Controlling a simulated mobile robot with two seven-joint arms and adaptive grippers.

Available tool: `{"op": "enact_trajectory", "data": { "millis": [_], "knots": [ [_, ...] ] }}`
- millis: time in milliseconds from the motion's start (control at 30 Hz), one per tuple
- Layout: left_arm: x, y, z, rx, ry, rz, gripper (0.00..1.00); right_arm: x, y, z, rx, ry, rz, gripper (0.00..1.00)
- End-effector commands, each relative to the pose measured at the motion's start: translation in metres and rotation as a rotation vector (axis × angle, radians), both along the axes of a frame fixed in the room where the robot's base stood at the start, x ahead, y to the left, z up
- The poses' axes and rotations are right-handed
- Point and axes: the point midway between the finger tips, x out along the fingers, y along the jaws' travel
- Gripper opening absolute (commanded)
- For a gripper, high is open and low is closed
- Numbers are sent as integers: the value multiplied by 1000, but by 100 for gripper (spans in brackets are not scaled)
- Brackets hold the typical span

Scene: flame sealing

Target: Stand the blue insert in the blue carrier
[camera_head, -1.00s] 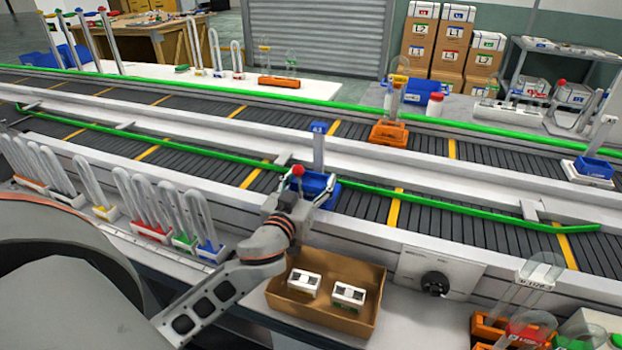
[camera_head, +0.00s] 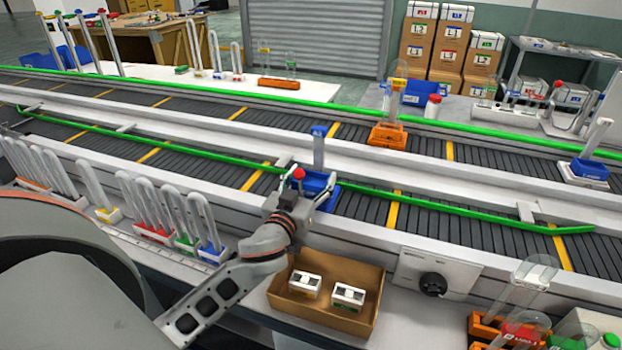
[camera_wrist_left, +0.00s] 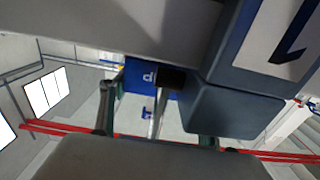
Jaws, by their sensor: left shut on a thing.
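The blue carrier (camera_head: 319,183) stands on the near conveyor, with an upright grey post and a blue tag at its back. My left gripper (camera_head: 304,187) is at the carrier's near-left side, its fingers close to the carrier's front. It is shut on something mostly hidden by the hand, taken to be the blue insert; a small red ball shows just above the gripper. In the left wrist view a thin grey rod (camera_wrist_left: 157,118) with a dark head shows between the fingers, near a blue panel with white lettering. Whether the insert touches the carrier cannot be told. My right gripper is not in view.
Green rails (camera_head: 440,208) edge the near conveyor. An orange carrier (camera_head: 388,135) and another blue carrier (camera_head: 588,171) stand on the far belt. A cardboard tray (camera_head: 325,318) with two white blocks is in front. Looped glass tubes in coloured bases line the left.

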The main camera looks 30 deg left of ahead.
Motion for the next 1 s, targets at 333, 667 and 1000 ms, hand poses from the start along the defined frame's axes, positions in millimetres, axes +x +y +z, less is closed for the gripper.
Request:
{"op": "enact_trajectory", "data": {
  "millis": [333, 667, 1000],
  "knots": [
    [0, 0, 1, 0, -2, 0, 35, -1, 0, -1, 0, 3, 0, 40],
    [0, 0, 1, 1, -3, 0, 35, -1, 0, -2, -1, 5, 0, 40],
    [0, 0, -2, 1, -3, 0, 35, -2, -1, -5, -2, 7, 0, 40]
  ]
}}
